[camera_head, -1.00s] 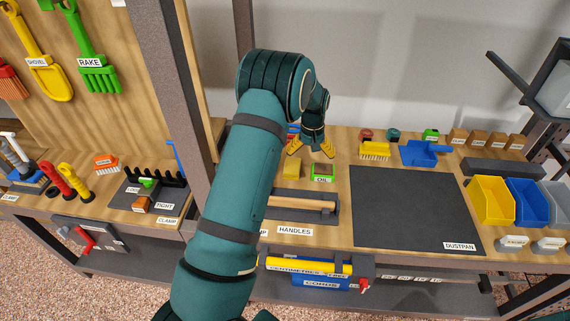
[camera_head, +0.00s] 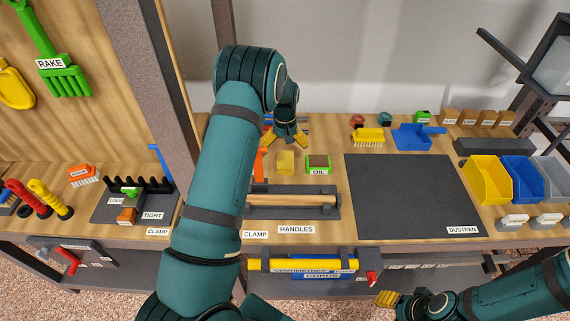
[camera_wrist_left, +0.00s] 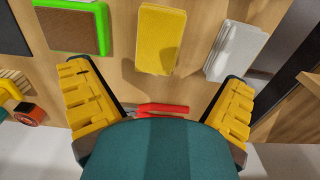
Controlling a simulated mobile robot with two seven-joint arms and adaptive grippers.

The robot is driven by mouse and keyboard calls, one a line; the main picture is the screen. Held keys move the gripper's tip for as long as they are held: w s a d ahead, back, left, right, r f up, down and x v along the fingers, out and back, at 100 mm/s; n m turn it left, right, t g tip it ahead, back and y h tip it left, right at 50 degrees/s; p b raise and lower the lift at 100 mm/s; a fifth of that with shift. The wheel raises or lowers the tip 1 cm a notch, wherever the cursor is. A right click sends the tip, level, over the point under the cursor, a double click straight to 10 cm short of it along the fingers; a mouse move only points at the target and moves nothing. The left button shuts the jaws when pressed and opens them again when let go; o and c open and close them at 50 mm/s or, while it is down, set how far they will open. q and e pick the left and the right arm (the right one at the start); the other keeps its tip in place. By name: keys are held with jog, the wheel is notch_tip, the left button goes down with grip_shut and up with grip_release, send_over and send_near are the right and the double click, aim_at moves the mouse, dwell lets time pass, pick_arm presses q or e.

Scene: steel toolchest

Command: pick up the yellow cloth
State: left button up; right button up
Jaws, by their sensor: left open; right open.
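The yellow cloth (camera_head: 285,162), a small folded-looking block, lies flat on the wooden bench left of the green-edged OIL pad (camera_head: 318,160). In the left wrist view the yellow cloth (camera_wrist_left: 160,40) is ahead of the gap between my fingers, roughly centred. My left gripper (camera_head: 285,139) is open and empty, pointing down just behind the cloth and apart from it. It also shows in the left wrist view (camera_wrist_left: 157,82), fingers wide apart. My right gripper (camera_head: 386,299) is open at the lower right, in front of the bench and far from the cloth.
In the left wrist view, a pale grey block (camera_wrist_left: 236,50) lies right of the cloth, and a red-handled tool (camera_wrist_left: 160,108) lies near my fingers. The HANDLES tray (camera_head: 293,201) is in front. A dark mat (camera_head: 410,195) gives bare space to the right.

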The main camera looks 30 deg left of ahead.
aim_at(285, 159)
pick_arm(q)
notch_tip(285, 159, down, 8)
jog(key=shift+w+r+b, duration=0.15)
jog(key=shift+r+b, duration=0.05)
jog(key=shift+b, duration=0.55)
jog(key=c, duration=1.3)
